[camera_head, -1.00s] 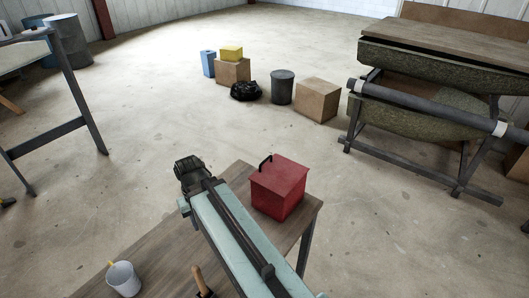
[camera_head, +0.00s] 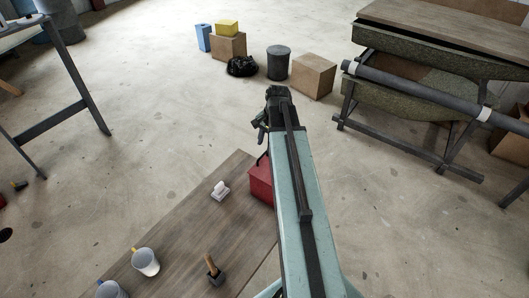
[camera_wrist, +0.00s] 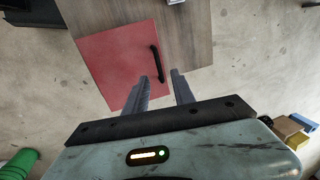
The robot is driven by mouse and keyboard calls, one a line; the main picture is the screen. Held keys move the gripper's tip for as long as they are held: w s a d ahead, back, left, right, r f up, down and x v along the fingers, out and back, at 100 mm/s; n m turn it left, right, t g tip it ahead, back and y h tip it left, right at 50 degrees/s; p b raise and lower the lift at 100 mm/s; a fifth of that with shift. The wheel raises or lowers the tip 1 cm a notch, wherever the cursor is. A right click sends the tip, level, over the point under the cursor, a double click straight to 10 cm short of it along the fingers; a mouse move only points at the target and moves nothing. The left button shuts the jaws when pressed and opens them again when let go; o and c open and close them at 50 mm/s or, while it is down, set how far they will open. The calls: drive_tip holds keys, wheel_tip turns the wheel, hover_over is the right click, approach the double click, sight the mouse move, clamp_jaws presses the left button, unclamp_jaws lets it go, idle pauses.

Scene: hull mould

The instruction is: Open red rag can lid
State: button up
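The red rag can (camera_head: 261,184) stands on the wooden table's far right corner, mostly hidden behind my arm in the head view. In the wrist view its red lid (camera_wrist: 118,62) shows from above, flat and closed, with a black bar handle (camera_wrist: 157,64) along its right side. My gripper (camera_wrist: 164,73) is open, its two grey fingers apart and empty. The left fingertip overlaps the lid near the handle's lower end in the picture; the right fingertip is right of the handle. I cannot tell whether they touch. In the head view my gripper (camera_head: 263,128) is beyond the can.
The wooden table (camera_head: 185,240) holds a white object (camera_head: 220,190), a white mug (camera_head: 146,262), another cup (camera_head: 111,290) and a wooden-handled tool (camera_head: 214,270). Boxes, a black bag (camera_head: 242,67) and a dark bin (camera_head: 278,63) stand on the floor beyond. Open floor surrounds the table.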

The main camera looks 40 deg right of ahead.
sight(263, 155)
drive_tip(key=f+b, duration=0.1)
drive_tip(key=f, duration=0.1)
drive_tip(key=f+b, duration=0.2)
drive_tip(key=w+f+b, duration=0.1)
drive_tip(key=f, duration=0.1)
drive_tip(key=shift+a+b, duration=0.2)
drive_tip(key=shift+b, duration=0.2)
drive_tip(key=shift+r, duration=0.1)
clamp_jaws()
drive_tip(key=shift+w+r, duration=0.1)
idle(0.6)
